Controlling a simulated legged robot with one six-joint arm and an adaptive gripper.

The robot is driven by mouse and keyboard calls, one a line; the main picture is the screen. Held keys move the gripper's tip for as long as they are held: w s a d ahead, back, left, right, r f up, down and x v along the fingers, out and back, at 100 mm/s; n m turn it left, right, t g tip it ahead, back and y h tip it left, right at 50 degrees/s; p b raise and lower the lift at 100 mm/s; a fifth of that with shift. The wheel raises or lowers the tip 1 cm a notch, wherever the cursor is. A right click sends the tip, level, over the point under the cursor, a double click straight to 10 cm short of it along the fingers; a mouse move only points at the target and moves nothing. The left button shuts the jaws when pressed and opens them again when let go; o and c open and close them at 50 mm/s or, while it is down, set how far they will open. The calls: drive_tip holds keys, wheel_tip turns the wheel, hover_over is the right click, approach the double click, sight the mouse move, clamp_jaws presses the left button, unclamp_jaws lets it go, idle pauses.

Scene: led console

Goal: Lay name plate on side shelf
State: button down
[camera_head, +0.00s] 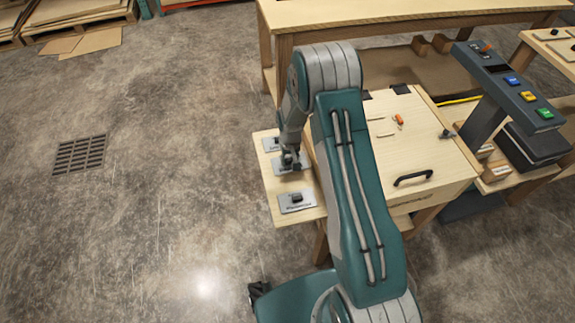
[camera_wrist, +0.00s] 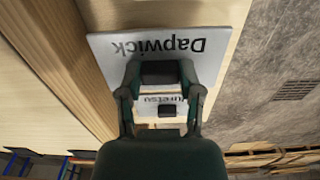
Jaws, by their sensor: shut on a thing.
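The name plate reading "Dapwick" (camera_wrist: 180,47) is a grey plate with a dark knob, upside down in the wrist view. My gripper (camera_wrist: 160,76) is shut on its knob. In the head view my gripper (camera_head: 290,160) points down over the side shelf (camera_head: 268,171), a pale wooden board left of the cabinet. The held plate is level, at or just above the middle of the shelf; I cannot tell whether it touches. My fingers and wrist hide part of it.
Two other knobbed plates are on the shelf: one nearer (camera_head: 297,202) and one farther (camera_head: 270,144), partly hidden by my arm. The cabinet top (camera_head: 425,150) with a black handle (camera_head: 413,179) lies right. A console with coloured buttons (camera_head: 515,85) stands farther right. Open floor lies left.

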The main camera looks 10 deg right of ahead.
sight(288, 165)
drive_tip(key=shift+w+a+f, duration=0.1)
drive_tip(key=shift+a+f, duration=0.1)
drive_tip(key=shift+f, duration=0.05)
wheel_tip(288, 165, down, 4)
drive_tip(key=shift+w+a+r, duration=0.15)
drive_tip(key=shift+r, duration=0.1)
drive_tip(key=shift+c, duration=1.3)
unclamp_jaws()
